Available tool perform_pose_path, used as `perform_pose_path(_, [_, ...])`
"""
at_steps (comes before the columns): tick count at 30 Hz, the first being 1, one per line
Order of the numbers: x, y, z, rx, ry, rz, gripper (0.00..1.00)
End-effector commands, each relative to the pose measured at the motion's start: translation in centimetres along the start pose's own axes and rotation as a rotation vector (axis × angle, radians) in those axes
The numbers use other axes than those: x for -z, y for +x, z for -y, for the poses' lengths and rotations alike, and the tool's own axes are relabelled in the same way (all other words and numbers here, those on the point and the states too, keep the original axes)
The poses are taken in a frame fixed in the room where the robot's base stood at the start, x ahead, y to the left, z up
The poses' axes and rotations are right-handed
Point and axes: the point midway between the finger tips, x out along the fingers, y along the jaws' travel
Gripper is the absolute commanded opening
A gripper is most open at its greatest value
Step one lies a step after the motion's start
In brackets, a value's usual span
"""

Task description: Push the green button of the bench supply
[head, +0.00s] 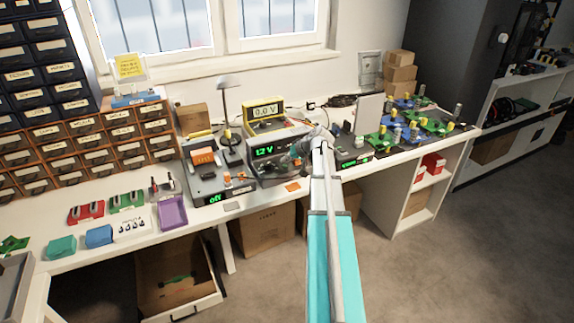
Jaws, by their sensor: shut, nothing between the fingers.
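The bench supply (263,166) appears to be the grey box on the bench with a lit green display reading about 12 V. My gripper (294,156) is shut and empty, at the right part of the supply's front. My arm and gripper cover that part of the front, and I cannot make out the green button. I cannot tell whether the fingertips touch the panel.
A grey unit showing "off" (215,197) stands left of the supply. Another unit with a green display (355,161) stands to the right, close to my arm. Green circuit boards (407,128) crowd the bench's right end. Small trays and a purple bin (172,213) lie at left.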

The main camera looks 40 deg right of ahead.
Motion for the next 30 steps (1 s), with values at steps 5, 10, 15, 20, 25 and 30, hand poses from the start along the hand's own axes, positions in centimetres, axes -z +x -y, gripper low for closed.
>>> perform_pose_path(5, [0.0, -0.01, -0.01, 0.0, 0.0, 0.0, 0.0])
perform_pose_path(10, [0.0, -0.02, -0.02, 0.0, 0.0, 0.0, 0.0])
perform_pose_path(15, [0.0, -0.02, -0.03, 0.0, 0.0, 0.0, 0.0])
perform_pose_path(20, [-0.09, 0.15, -0.15, 0.0, 0.0, 0.0, 0.0])
perform_pose_path(25, [-0.27, 0.56, -0.39, 0.0, 0.0, 0.0, 0.0])
perform_pose_path(30, [-0.34, 0.73, -0.49, 0.0, 0.001, 0.0, 0.0])
